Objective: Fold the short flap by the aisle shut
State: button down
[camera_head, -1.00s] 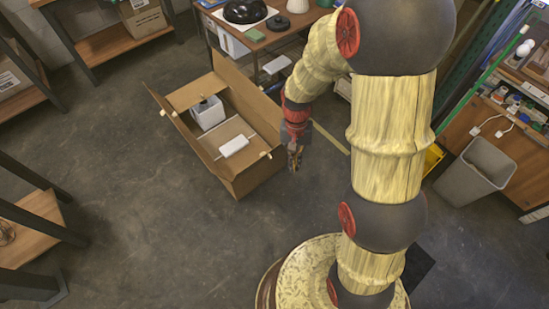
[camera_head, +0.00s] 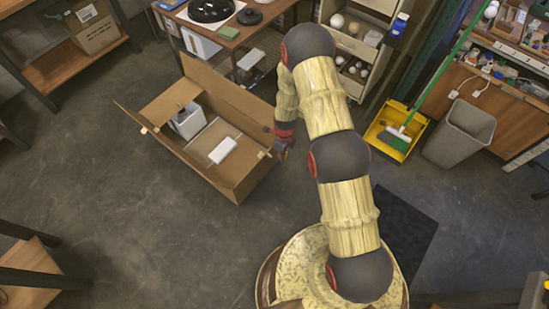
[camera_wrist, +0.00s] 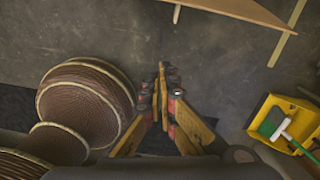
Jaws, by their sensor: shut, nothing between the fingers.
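The open cardboard box (camera_head: 198,158) stands on the floor at left of centre in the head view. One short flap (camera_head: 170,101) lies inward over its far left end. A short panel (camera_head: 243,178) shows at the near right end; I cannot tell whether it is wall or hanging flap. The long flaps (camera_head: 232,98) stand open. My gripper (camera_head: 281,153) is just right of this near end, empty. In the wrist view its fingers (camera_wrist: 161,70) are together, and a cardboard edge (camera_wrist: 235,9) with a pale tab lies beyond them, apart.
A white-topped container (camera_head: 187,121) and a white packet (camera_head: 222,150) lie inside the box. A table (camera_head: 250,28) and a shelf unit (camera_head: 352,45) stand behind. A yellow dustpan (camera_head: 384,131) and a grey bin (camera_head: 460,133) are to the right. The floor in front of the box is clear.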

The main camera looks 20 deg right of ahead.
jog(key=w+a+f+m+b, duration=0.2)
jog(key=f+b, duration=0.3)
jog(key=f, duration=0.3)
jog(key=shift+w+f+m, duration=0.3)
jog(key=shift+w, duration=0.55)
jog(key=shift+r, duration=0.15)
